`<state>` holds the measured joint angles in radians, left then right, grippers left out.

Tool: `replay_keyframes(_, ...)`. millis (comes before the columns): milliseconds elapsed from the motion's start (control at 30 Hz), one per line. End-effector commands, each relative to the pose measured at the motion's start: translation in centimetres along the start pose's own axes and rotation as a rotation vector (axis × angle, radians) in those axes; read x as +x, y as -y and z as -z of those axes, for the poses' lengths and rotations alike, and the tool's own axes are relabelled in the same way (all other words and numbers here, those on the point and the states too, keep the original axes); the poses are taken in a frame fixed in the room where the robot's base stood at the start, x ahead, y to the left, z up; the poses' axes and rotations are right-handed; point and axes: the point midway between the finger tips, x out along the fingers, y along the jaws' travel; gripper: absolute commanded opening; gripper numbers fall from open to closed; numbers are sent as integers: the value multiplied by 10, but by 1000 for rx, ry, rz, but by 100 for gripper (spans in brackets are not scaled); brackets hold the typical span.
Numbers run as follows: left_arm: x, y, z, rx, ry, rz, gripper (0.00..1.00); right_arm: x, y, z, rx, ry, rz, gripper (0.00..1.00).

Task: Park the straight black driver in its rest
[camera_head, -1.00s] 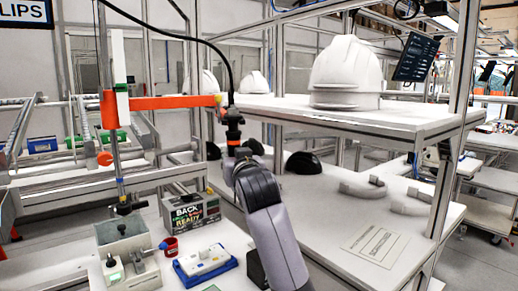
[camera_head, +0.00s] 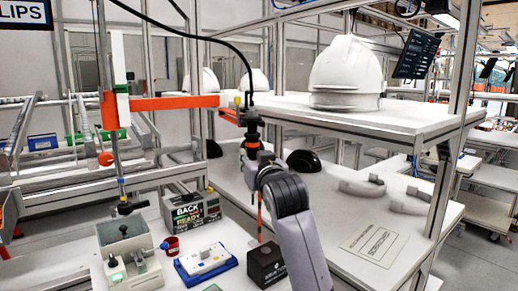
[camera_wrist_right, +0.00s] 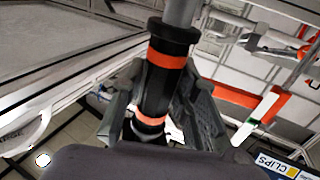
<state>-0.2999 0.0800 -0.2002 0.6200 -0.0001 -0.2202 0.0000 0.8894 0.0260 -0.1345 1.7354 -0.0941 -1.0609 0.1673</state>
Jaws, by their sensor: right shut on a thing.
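The straight black driver (camera_head: 251,130) with orange bands hangs upright on a black cable. It also shows large in the right wrist view (camera_wrist_right: 164,75). My right gripper (camera_head: 252,157) is shut around its body; in the wrist view the gripper's fingers (camera_wrist_right: 160,110) lie on both sides of it. A thin orange and dark shaft (camera_head: 259,212) shows below the gripper, above a black box (camera_head: 266,262) on the white bench. The box may be the rest; its top opening is not clear. The shaft's end appears near the box top, but contact cannot be told. My left gripper is not in view.
An orange arm (camera_head: 160,103) reaches from a post toward the driver. Left of the black box are a blue-framed tray (camera_head: 206,262), a red cup (camera_head: 170,245), a labelled carton (camera_head: 191,212) and a grey fixture (camera_head: 125,250). A shelf with a white helmet (camera_head: 346,72) stands right.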

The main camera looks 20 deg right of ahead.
Motion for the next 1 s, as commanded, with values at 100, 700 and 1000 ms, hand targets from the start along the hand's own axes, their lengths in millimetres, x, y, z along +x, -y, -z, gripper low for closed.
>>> replay_keyframes(100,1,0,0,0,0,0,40,0,0,0,0,-1,0,0)
replay_keyframes(700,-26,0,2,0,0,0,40,46,-28,2,-1,0,-2,0)
replay_keyframes(1000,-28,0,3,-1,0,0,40,55,-33,-1,1,-1,0,0)
